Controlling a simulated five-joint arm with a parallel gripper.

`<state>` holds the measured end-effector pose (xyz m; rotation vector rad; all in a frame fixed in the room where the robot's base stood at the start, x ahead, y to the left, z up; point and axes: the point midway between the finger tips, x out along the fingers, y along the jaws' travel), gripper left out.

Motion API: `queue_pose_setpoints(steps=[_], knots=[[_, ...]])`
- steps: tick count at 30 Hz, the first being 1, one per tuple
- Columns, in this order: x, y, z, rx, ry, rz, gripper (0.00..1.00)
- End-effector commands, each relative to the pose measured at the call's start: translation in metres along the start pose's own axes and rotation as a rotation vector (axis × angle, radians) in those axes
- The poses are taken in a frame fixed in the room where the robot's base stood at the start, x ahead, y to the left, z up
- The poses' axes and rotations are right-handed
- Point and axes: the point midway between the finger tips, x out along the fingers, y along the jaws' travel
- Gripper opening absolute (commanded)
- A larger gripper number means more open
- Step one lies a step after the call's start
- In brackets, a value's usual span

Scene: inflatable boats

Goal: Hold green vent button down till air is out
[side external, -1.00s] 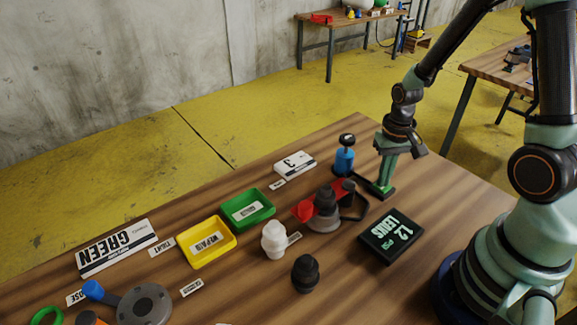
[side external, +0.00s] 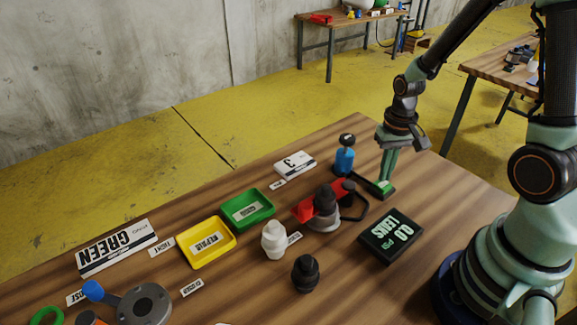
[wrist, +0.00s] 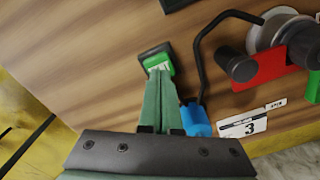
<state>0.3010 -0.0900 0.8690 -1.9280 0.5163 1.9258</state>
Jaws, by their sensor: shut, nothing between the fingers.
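The green vent button (side external: 387,188) sits on a dark base near the far right edge of the table. It also shows in the wrist view (wrist: 156,57). My gripper (side external: 385,181) is shut and empty, its fingertips pointing down right at the button. In the wrist view its fingers (wrist: 159,71) overlap the near part of the button; I cannot tell whether they press it or sit just above it. The dark display box (side external: 391,236) reads 0.0 PSI. A hose (side external: 362,205) runs beside the red valve part (side external: 306,211).
A blue pump-like bottle (side external: 344,160) stands close left of my gripper. White (side external: 274,240) and black (side external: 305,274) fittings, green (side external: 248,208) and yellow (side external: 207,243) trays lie to the left. Table right of the display is clear.

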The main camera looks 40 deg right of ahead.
Motion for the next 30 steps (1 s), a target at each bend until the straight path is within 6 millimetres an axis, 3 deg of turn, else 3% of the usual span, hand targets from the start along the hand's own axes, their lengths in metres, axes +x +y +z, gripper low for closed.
queue_pose_setpoints(steps=[12,30], knots=[[-0.033,0.0,0.0,0.0,0.001,0.0,0.0],[-0.036,0.0,0.001,0.0,-0.001,0.0,0.0]])
